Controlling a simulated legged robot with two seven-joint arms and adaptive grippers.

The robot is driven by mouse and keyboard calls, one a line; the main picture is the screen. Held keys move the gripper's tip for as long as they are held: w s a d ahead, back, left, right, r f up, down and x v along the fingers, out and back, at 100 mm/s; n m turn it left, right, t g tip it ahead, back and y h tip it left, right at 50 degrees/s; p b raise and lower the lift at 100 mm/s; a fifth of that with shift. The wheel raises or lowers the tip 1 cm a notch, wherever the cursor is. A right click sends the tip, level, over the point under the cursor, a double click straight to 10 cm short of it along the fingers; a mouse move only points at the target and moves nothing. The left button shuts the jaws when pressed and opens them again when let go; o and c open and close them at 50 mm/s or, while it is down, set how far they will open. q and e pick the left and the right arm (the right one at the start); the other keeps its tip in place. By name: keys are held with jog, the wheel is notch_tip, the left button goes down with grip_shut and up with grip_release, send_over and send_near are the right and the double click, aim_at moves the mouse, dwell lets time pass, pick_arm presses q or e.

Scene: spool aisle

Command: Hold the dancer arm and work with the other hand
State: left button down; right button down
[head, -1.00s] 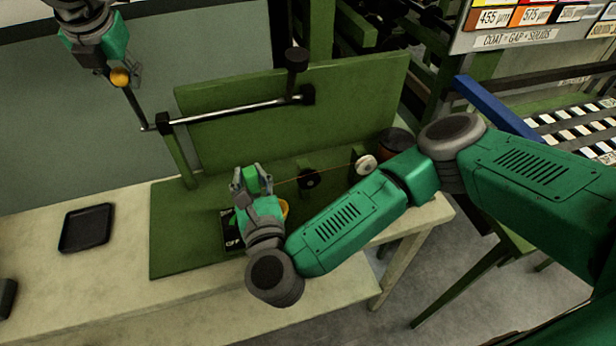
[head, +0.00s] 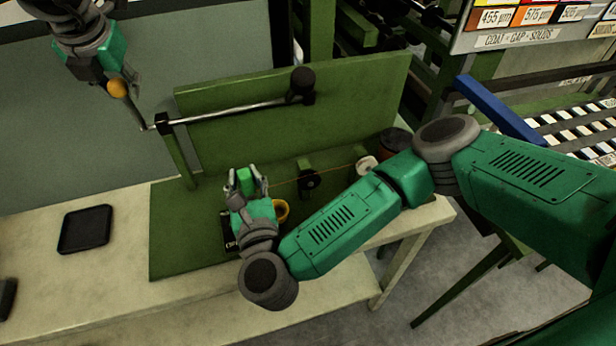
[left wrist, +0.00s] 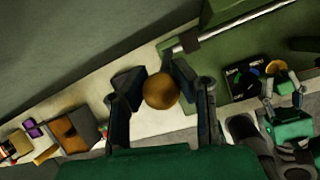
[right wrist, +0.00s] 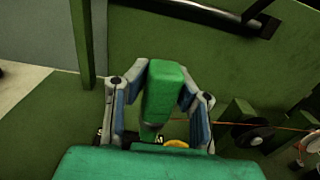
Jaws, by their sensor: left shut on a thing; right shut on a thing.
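My left gripper (head: 112,82) is shut on the orange ball knob (head: 118,89) at the raised end of the dancer arm. The knob also shows between the fingers in the left wrist view (left wrist: 161,91). The arm's silver rod (head: 235,106) runs right to a dark round pivot (head: 302,84) on the green back panel. My right gripper (head: 247,184) is shut on a green block (right wrist: 163,92), held above the green base. The block's lower end is partly hidden in the right wrist view. A yellow ring (head: 281,211) sits beside my right gripper.
A thin orange line runs right past a dark roller (head: 309,180) to a white roller (head: 367,164). A dark labelled box (head: 229,232) is partly hidden behind my right gripper. A black tray (head: 86,229) lies on the bench at left, with clear bench around it.

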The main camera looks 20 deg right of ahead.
pick_arm(q)
jog(key=s+f, duration=0.9)
jog(key=shift+s, duration=0.15)
dwell(0.9)
jog(key=shift+a, duration=0.1)
jog(key=c, duration=1.3)
grip_release()
jog(key=shift+r, duration=0.2)
jog(key=v, duration=1.1)
jog(key=shift+s+r, duration=0.15)
jog(key=shift+r, duration=0.2)
